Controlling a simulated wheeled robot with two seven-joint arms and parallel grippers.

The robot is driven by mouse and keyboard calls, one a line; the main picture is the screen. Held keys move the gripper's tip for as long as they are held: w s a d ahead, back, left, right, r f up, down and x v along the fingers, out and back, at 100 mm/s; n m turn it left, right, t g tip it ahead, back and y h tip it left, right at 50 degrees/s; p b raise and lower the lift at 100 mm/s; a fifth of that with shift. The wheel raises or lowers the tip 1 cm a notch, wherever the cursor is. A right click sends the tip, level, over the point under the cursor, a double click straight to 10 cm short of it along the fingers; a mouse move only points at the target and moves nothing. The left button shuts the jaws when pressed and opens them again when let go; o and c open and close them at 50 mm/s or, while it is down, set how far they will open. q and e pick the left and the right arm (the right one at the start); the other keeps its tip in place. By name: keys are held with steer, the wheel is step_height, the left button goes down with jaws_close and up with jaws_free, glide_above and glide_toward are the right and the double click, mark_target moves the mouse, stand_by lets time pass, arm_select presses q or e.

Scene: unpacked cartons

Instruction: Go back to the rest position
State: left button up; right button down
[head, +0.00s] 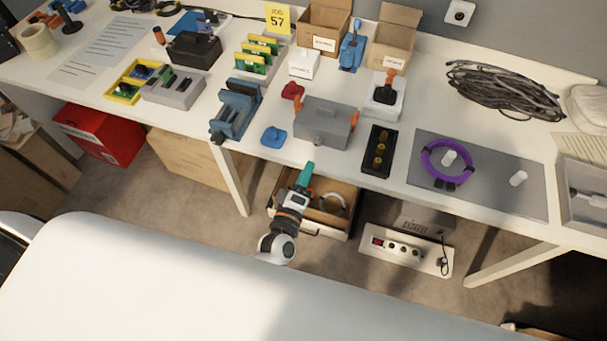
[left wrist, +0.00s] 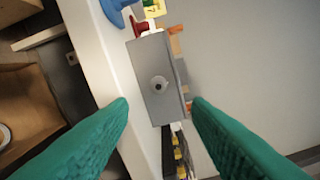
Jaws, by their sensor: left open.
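My left gripper (head: 306,175) shows in the head view in front of the table's front edge, with green fingers, apart from everything on the table. In the left wrist view its two green fingers (left wrist: 160,112) are spread wide with nothing between them that they touch. A grey box with orange handles (head: 325,122) stands on the table just beyond it. The same grey box (left wrist: 158,80) shows past the fingertips in the left wrist view. My right gripper is in neither view.
The white table (head: 240,155) is crowded: a blue knob-like piece (head: 273,137), a black tray with yellow pieces (head: 378,151), and a grey mat (head: 495,185) with a purple ring (head: 447,164). Below are an open carton (head: 345,190), a power strip (head: 405,250) and a red box (head: 100,137).

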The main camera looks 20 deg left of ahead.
arm_select(q)
steer(key=s+a+f+m+g+h, duration=0.1)
steer(key=s+f+m+g, duration=0.4)
steer(key=f, duration=0.6)
steer(key=s+a+f+m+g+h, duration=0.15)
steer(key=s+f+m, duration=0.35)
steer(key=f, duration=0.6)
steer(key=s+a+f+m+g+y, duration=0.1)
steer(key=s+a+f+m+g, duration=0.1)
steer(key=s, duration=0.7)
steer(key=s+a+f+m+g+y, duration=0.1)
steer(key=s+a+f+m+g, duration=0.1)
steer(key=s+a+f+g, duration=0.2)
steer(key=s+a+f+m+g+y, duration=0.1)
steer(key=s+a+f+m+g, duration=0.1)
steer(key=s+f, duration=0.6)
steer(key=s+a+g, duration=0.1)
steer(key=s+g, duration=0.1)
steer(key=s, duration=0.4)
steer(key=shift+s+f+m, duration=0.15)
steer(key=shift+f+m, duration=0.05)
steer(key=shift+m, duration=0.2)
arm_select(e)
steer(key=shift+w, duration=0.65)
arm_select(q)
steer(key=shift+g, duration=0.25)
